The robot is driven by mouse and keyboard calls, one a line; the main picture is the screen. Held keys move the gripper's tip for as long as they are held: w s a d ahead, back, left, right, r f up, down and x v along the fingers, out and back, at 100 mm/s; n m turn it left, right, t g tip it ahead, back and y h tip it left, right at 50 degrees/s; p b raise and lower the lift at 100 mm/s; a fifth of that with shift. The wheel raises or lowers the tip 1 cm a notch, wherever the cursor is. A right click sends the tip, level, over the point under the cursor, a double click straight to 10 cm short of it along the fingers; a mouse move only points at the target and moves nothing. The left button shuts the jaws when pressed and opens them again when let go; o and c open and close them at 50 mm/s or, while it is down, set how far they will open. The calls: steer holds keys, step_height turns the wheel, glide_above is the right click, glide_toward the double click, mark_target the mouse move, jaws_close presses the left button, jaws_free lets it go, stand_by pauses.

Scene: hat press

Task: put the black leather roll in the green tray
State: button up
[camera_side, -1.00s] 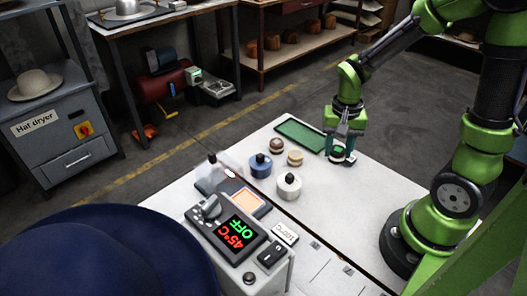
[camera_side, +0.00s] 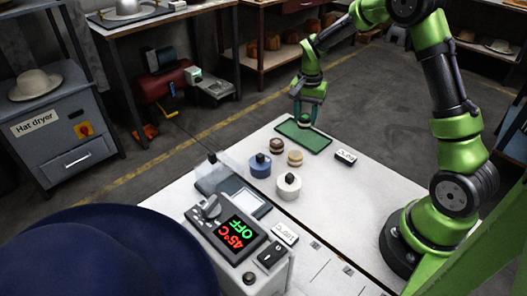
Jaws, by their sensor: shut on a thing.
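The green tray (camera_side: 316,141) lies flat at the far end of the white table.
Near the tray stand a brown-and-cream round piece (camera_side: 276,145), a tan one (camera_side: 295,157), a blue pot (camera_side: 260,165) and a white pot (camera_side: 288,186). A black-edged label block (camera_side: 345,157) lies right of them. A control box (camera_side: 240,235) stands in front.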

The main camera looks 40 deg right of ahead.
mark_target(305, 116)
steer(key=shift+w+f, duration=0.15)
steer(key=shift+f, duration=1.6)
steer(key=o, duration=1.1)
steer(key=shift+d+f, duration=0.1)
steer(key=shift+f, duration=0.05)
